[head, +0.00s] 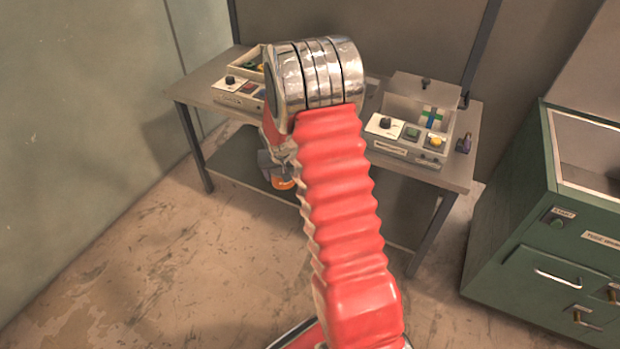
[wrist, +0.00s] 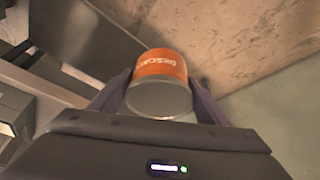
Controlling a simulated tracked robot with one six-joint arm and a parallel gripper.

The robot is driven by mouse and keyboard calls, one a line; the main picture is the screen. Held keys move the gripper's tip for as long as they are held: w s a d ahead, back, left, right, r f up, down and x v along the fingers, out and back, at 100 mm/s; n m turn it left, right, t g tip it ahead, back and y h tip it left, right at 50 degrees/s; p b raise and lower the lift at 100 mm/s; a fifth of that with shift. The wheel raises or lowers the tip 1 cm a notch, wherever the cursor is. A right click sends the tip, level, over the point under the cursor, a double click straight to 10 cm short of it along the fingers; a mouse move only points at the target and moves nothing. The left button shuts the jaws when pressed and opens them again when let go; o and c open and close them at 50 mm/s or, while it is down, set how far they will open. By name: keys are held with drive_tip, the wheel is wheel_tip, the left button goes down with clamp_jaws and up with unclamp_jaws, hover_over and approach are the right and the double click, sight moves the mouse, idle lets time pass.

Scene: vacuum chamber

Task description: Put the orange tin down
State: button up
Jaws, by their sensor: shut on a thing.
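The orange tin (wrist: 160,66) sits between the two fingers of my gripper (wrist: 158,92) in the wrist view. It has white lettering on its side and a grey end facing the camera. My gripper is shut on it. In the head view, a small part of the orange tin (head: 283,183) shows left of my red arm, in front of the table's lower part. My gripper (head: 272,168) is mostly hidden there behind my arm. The tin appears held in the air, with bare floor behind it in the wrist view.
A grey table (head: 455,178) stands ahead with a lower shelf (head: 236,163). On its top are a control box (head: 412,132) at right and a box with a yellow rim (head: 247,64) at left. A green cabinet (head: 535,245) stands at right. The floor at left is clear.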

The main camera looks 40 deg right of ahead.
drive_tip(key=s+a+r+n, duration=0.1)
drive_tip(key=a+r+n, duration=0.1)
drive_tip(key=a+r, duration=0.2)
drive_tip(key=s+a+r+n+y, duration=0.1)
drive_tip(key=a+r, duration=0.3)
drive_tip(key=a, duration=0.7)
drive_tip(key=s+a+r+n+y, duration=0.1)
drive_tip(key=s+a+r+n, duration=0.1)
drive_tip(key=a+r, duration=0.2)
drive_tip(key=a, duration=0.3)
drive_tip(key=shift+s+a+r+n+t, duration=0.15)
drive_tip(key=shift+s+a+n+t, duration=0.15)
drive_tip(key=shift+s+a+n, duration=0.1)
drive_tip(key=shift+s, duration=0.1)
